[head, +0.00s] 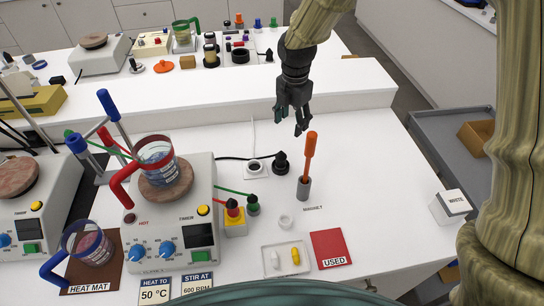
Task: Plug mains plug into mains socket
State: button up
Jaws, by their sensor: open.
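A black plug (281,164) stands on the white bench near the middle, with a black cable running left from it; I take it for the mains plug. My gripper (291,124) is open and empty. It hangs fingers down, above and slightly beyond the plug in the picture, not touching it.
An orange-handled tool (309,155) stands in a grey holder right of the plug. A green-capped connector (253,204) and yellow box (235,222) lie nearer. The hotplate (170,215) carries a red-handled beaker.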

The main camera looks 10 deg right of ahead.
aim_at(282, 154)
jog(key=s+a+n, duration=0.2)
jog(key=s+a, duration=0.1)
jog(key=shift+s+a+r+n+g, duration=0.1)
jog(key=shift+s+a+n+g, duration=0.25)
jog(key=shift+s+n+g, duration=0.05)
jog(key=f, duration=0.2)
jog(key=f+p, duration=0.1)
jog(key=f, duration=0.2)
jog(key=shift+w+a, duration=0.1)
jog(key=shift+a, duration=0.1)
jog(key=shift+d+f+p, duration=0.25)
jog(key=shift+f+p, duration=0.6)
jog(key=shift+p, duration=0.15)
jog(key=shift+d+f+p, duration=0.1)
jog(key=shift+f+p, duration=0.45)
jog(key=shift+f, duration=1.2)
jog(key=c, duration=1.1)
